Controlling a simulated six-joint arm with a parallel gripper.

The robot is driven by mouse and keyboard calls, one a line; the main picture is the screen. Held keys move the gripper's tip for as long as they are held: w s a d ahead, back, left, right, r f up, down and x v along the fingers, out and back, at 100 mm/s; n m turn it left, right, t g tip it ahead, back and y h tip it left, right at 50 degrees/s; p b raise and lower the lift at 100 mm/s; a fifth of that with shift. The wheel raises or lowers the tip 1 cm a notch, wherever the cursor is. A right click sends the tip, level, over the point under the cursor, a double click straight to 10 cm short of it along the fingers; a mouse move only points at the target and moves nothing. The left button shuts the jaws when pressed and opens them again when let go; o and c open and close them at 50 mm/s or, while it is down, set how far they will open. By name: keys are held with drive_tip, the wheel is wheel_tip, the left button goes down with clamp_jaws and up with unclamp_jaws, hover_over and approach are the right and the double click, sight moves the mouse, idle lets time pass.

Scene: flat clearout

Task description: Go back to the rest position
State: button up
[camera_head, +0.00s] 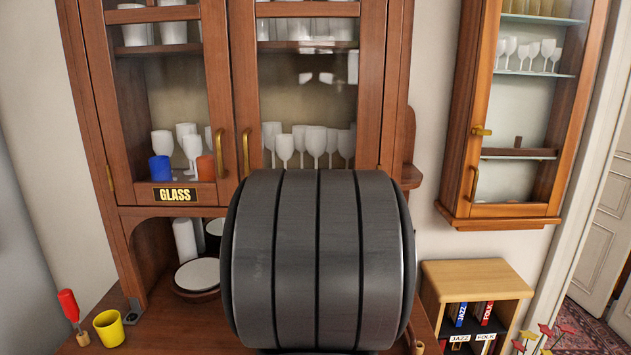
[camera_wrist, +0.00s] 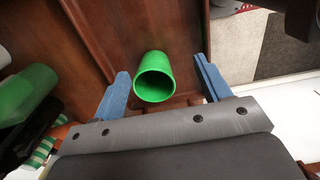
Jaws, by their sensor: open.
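My gripper (camera_wrist: 160,68) shows in the wrist view with its two blue fingers spread wide apart. A green cup (camera_wrist: 153,80) appears in the gap between the fingers, its open mouth facing the camera. Neither finger touches it, and a gap shows on both sides. The cup is over a brown wooden surface (camera_wrist: 95,30); its exact distance from the fingertips cannot be told. In the head view a large dark grey rounded part of my arm fills the middle and hides my gripper and the green cup.
A wooden cabinet (camera_head: 220,110) labelled GLASS holds white glasses, a blue cup (camera_head: 160,168) and an orange cup (camera_head: 205,167). A yellow cup (camera_head: 109,328) and a red-handled item (camera_head: 68,303) stand at lower left. A wall cabinet (camera_head: 470,130) hangs right, above a low bookshelf (camera_head: 475,280).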

drive_tip(key=s+d+r, duration=0.4)
drive_tip(key=d+r, duration=0.1)
drive_tip(key=d, duration=0.3)
drive_tip(key=d+r+m, duration=0.3)
drive_tip(key=d+m, duration=2.1)
drive_tip(key=d, duration=0.5)
drive_tip(key=shift+s+d, duration=0.3)
drive_tip(key=shift+s, duration=0.15)
drive_tip(key=shift+o, duration=0.2)
